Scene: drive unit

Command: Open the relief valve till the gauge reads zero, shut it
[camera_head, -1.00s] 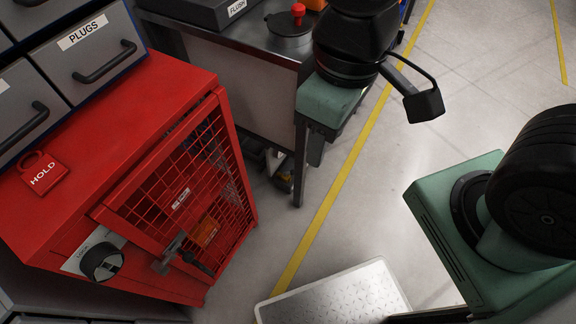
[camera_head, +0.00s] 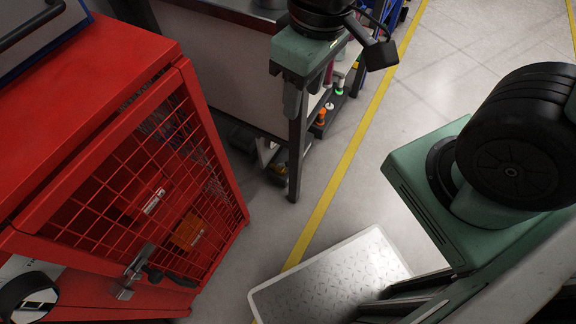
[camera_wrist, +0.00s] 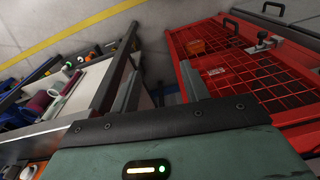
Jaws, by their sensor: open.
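A red cabinet (camera_head: 95,115) with a mesh door (camera_head: 75,195) stands at the left in the head view, and its door seems shut. A metal latch (camera_head: 134,270) with a dark handle is on the door's front edge. Behind the mesh are an orange part (camera_head: 188,232) and a red part with a white label. A dark knob (camera_head: 28,298) is cut off at the lower left. I cannot make out a gauge or relief valve. My gripper (camera_wrist: 160,75) is open and empty, pointing at the floor between bench and cabinet, touching neither as far as I can tell.
A workbench (camera_head: 215,70) stands beyond the cabinet, close by my gripper. Bottles, one with an orange cap (camera_head: 321,117), stand on its low shelf. A yellow line (camera_head: 335,190) crosses the floor. Open floor (camera_head: 470,60) lies to the right.

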